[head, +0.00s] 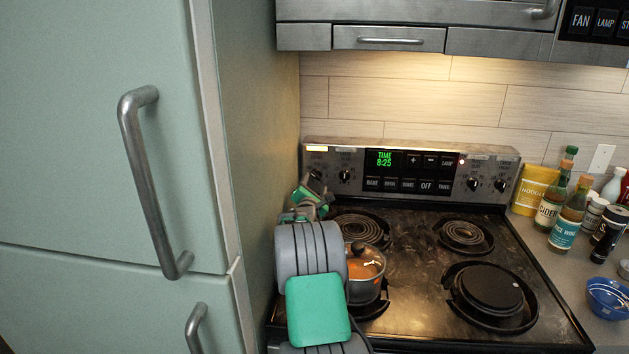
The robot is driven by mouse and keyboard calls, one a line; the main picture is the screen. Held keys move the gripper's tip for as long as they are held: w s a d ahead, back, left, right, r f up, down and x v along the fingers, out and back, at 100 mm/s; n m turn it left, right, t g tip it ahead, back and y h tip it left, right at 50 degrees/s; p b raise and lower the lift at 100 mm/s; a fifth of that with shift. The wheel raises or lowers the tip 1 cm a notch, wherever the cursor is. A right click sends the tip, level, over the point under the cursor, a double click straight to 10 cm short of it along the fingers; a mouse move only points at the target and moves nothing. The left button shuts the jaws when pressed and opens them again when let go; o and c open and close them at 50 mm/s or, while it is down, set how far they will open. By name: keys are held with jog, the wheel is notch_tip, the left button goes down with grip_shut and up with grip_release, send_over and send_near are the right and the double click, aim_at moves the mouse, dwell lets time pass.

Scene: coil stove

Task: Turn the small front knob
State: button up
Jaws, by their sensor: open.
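The stove's back panel (398,199) carries small dark knobs at both ends. On the left are an outer knob (316,175) and an inner knob (344,176). On the right are another pair, an inner knob (473,184) and an outer knob (500,186). Their labels are too small to read, so I cannot tell which one is the small front knob. My gripper (314,187) is open at the panel's left end, close to the outer left knob. My arm hides part of that area, and I cannot tell whether the fingers touch the knob.
A lidded pot (366,278) stands on the front left burner, close beside my arm. A black pan (490,288) covers the front right burner. The rear coils (464,236) are bare. A fridge (90,180) stands left. Bottles (565,228) and a blue bowl (607,300) stand right.

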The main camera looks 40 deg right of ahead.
aim_at(317, 176)
jog(key=p+x, duration=0.1)
jog(key=x, duration=0.5)
jog(key=shift+w+d, duration=0.1)
jog(key=shift+c, duration=0.6)
grip_shut()
